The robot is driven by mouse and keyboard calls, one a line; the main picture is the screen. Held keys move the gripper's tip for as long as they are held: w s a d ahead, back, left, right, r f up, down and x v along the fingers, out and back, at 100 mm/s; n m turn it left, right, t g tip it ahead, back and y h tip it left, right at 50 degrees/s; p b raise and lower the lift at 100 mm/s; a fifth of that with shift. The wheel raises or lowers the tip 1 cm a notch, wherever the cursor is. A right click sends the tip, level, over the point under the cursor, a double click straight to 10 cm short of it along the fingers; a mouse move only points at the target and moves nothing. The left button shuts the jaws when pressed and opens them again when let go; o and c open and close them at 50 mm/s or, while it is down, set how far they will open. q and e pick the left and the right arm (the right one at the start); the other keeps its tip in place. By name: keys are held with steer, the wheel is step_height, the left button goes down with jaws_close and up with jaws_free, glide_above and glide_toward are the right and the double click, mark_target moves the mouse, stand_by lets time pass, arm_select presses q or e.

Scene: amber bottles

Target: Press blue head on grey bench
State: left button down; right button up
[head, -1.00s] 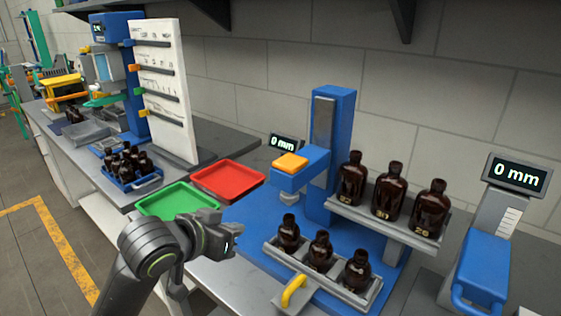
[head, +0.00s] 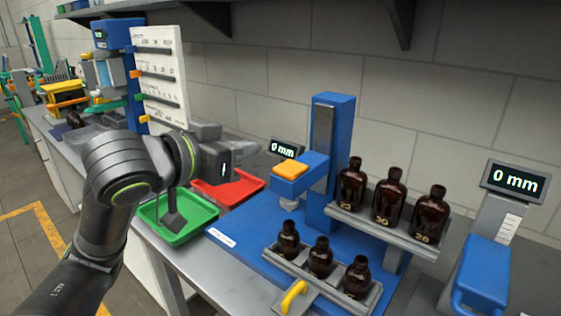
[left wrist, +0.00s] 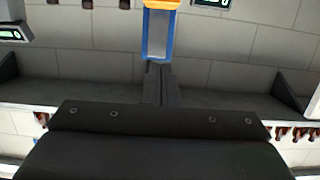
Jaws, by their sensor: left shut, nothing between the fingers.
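The blue press stands on a blue base on the grey bench (head: 172,262). Its blue head (head: 308,176) juts from a tall column and carries an orange pad (head: 290,170) on top. A small display (head: 286,148) behind it reads 0 mm. My left gripper (head: 238,158) is shut and empty, to the left of the orange pad, apart from it, above the trays. In the left wrist view its shut fingers (left wrist: 161,84) point at the wall, and the orange pad (left wrist: 162,4) shows at the top edge. My right gripper is out of view.
Three amber bottles (head: 387,200) stand on a raised grey shelf and three smaller ones (head: 320,258) on a lower rack with a yellow handle (head: 293,297). A green tray (head: 200,222) and a red tray (head: 236,188) lie left. Another blue device (head: 482,270) stands right.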

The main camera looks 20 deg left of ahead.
arm_select(q)
steer(key=p, duration=0.6)
glide_above(281, 171)
steer(key=shift+s+f, duration=0.2)
steer(key=shift+f, duration=0.95)
steer(key=f, duration=0.3)
steer(key=shift+w, duration=0.2)
steer(key=shift+f, duration=0.55)
steer(key=shift+f, duration=0.15)
